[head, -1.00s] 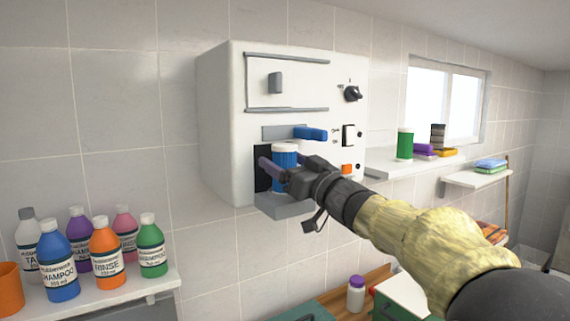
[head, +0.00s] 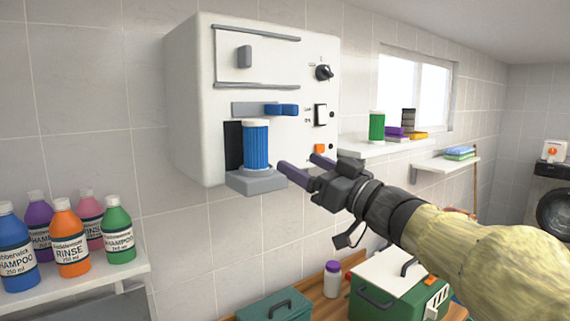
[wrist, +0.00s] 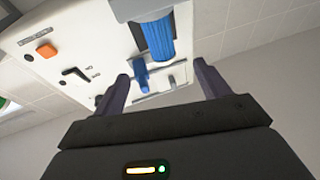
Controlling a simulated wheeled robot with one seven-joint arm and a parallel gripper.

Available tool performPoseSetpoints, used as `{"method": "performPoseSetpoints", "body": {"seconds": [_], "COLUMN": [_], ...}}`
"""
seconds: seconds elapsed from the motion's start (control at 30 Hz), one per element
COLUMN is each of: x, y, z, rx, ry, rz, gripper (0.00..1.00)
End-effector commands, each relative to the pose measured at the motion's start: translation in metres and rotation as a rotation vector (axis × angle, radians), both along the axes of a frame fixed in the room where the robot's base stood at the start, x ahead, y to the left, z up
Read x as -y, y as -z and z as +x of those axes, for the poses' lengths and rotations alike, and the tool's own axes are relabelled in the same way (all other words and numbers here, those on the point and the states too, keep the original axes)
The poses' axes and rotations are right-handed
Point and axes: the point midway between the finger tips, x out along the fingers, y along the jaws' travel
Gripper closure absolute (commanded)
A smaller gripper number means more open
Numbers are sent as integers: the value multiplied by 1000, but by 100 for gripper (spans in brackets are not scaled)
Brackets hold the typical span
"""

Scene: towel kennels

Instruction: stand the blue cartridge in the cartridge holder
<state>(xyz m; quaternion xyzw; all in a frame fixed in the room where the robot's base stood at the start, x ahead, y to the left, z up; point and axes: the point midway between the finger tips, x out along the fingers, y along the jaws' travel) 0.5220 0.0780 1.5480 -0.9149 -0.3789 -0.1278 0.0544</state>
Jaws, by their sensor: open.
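The blue cartridge (head: 256,146), ribbed with a white cap, stands upright on the grey cartridge holder (head: 257,182), a ledge at the bottom of the white wall unit, in front of a dark opening. My gripper (head: 304,167) is open and empty, to the right of the cartridge and apart from it. In the wrist view the cartridge (wrist: 159,40) shows beyond the open fingers (wrist: 160,88), not between them. The cartridge's base is partly hidden by the holder's rim, so I cannot tell how deep it sits.
The white wall unit (head: 190,100) has a blue lever (head: 281,109) above the cartridge, a black knob (head: 324,72) and an orange button (head: 320,148). Bottles stand on a shelf (head: 130,271) at left. A green canister (head: 376,126) stands on a right shelf. A green-and-white case (head: 395,290) lies below.

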Motion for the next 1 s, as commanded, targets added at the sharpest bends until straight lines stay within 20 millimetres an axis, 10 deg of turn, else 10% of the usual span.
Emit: {"method": "performPoseSetpoints", "body": {"seconds": [1.0], "x": [24], "y": [10], "z": [-25], "rx": [0], "ry": [0], "rz": [1], "gripper": [25]}}
